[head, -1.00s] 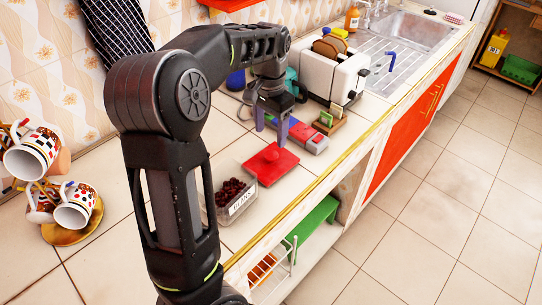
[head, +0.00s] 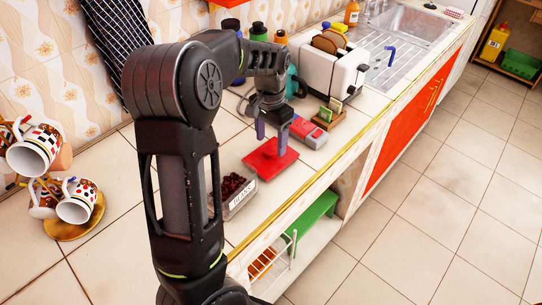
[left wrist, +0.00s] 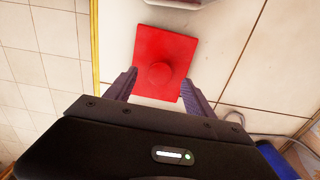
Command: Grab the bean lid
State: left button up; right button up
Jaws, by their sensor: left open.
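The bean lid is a flat red square with a round knob, and it lies on the counter in the head view (head: 270,163). It also shows in the left wrist view (left wrist: 165,47). My left gripper (head: 272,142) is over the lid, pointing down, with its jaws apart. In the left wrist view its fingers (left wrist: 158,84) stand on either side of the lid's near part, with the knob between and just ahead of them. The open container of dark beans (head: 236,193) sits beside the lid, partly behind my arm. My right gripper is not visible.
A red and grey box (head: 307,133) and a small wooden holder (head: 329,117) are close behind the lid. A white toaster (head: 329,68) stands farther back. Mugs (head: 77,203) hang at the left. The counter's yellow front edge (head: 290,206) is near the lid.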

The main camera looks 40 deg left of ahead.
aim_at(271, 155)
pick_arm(q)
jog(key=shift+f, duration=1.5)
grip_shut()
